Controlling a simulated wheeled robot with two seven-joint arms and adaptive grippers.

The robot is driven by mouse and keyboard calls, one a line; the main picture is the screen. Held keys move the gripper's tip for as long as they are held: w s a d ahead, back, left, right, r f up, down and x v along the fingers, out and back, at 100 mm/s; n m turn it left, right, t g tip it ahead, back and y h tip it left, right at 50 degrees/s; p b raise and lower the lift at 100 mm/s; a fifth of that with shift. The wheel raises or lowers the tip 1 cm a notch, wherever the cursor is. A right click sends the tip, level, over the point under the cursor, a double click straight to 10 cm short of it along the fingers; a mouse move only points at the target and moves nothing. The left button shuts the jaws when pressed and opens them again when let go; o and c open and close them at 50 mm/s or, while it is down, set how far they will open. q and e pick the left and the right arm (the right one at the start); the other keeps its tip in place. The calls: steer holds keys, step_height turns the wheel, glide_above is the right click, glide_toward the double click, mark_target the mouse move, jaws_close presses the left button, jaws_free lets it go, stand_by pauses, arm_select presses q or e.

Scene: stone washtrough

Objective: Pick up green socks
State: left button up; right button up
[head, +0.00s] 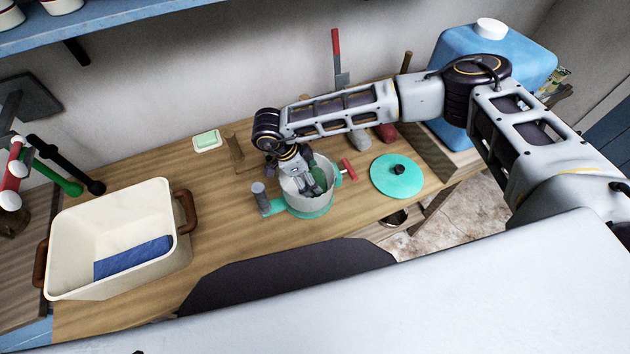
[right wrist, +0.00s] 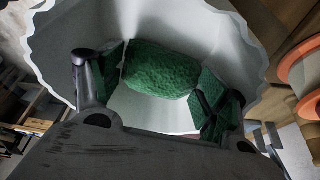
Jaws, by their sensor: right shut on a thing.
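The green socks (head: 320,176) are a rolled, dark green, rough-textured bundle inside a pot with a pale inside and a teal base and handles (head: 308,211). My right gripper (head: 307,186) reaches down into this pot. My left gripper is in neither view.
A teal lid (head: 380,176) lies right of the pot. A cream tub (head: 105,225) with a blue cloth (head: 133,257) stands at left. A soap dish (head: 207,141) sits behind, and a blue jug (head: 450,48) stands at back right.

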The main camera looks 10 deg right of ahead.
stand_by(0.3)
steer(key=shift+r, duration=0.6)
step_height(320, 180, up, 8)
steer(key=shift+f+b, duration=0.15)
steer(key=shift+b, duration=0.55)
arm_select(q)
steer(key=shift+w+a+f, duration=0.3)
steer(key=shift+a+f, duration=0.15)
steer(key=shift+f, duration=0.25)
arm_select(e)
steer(key=shift+r, duration=0.55)
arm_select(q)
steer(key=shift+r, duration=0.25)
arm_select(e)
steer(key=shift+r, duration=0.25)
